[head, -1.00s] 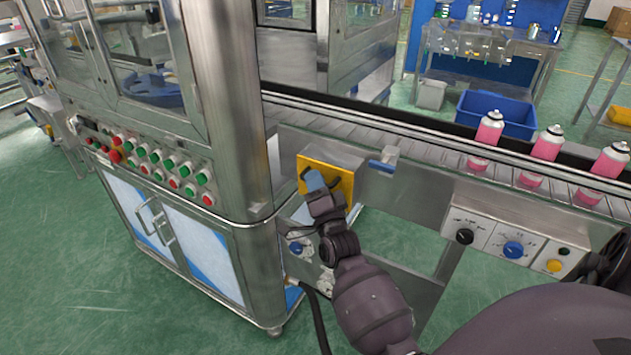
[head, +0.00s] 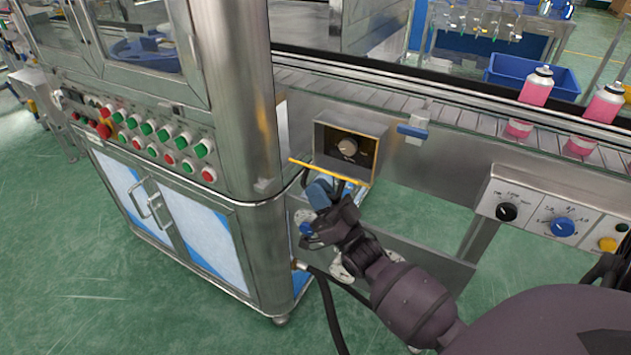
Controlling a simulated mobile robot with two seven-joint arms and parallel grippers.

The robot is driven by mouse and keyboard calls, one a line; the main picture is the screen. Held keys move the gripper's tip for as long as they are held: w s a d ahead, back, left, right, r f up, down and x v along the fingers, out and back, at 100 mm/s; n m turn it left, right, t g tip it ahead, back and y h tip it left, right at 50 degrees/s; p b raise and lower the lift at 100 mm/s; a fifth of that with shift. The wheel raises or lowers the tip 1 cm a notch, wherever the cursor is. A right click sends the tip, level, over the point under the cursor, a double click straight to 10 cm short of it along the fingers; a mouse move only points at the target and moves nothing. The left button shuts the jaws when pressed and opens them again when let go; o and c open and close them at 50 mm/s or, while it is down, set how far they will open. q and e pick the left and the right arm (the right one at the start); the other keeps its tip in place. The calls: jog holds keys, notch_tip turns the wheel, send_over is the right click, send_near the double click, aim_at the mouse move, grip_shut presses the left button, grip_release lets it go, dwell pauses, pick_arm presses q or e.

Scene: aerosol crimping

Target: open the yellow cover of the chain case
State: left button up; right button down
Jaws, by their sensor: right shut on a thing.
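The chain case (head: 375,135) is a metal box on the side of the conveyor, right of the steel cabinet. Its yellow cover (head: 318,168) is swung down and shows edge-on as a thin yellow strip along the lower front. The open front shows a dark panel with a round knob (head: 347,146). My right gripper (head: 322,188) is just below the cover, touching it, with its jaws shut on it; the fingertips are partly hidden. My left gripper is not in view.
The steel cabinet (head: 235,110) with several coloured buttons stands close on the left. The conveyor (head: 450,112) runs behind the case, with pink cans (head: 535,90) at right. A control panel (head: 535,210) sits at right. A black hose (head: 330,310) hangs below.

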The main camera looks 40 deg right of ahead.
pick_arm(q)
jog(key=b, duration=0.1)
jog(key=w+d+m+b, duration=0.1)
jog(key=b, duration=0.1)
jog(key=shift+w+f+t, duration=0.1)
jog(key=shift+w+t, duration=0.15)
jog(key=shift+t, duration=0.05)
pick_arm(e)
notch_tip(320, 180, down, 6)
jog(key=n+g+y, duration=0.6)
jog(key=n+y, duration=0.5)
jog(key=n, duration=0.2)
jog(key=shift+a+f, duration=0.15)
jog(key=shift+f, duration=0.1)
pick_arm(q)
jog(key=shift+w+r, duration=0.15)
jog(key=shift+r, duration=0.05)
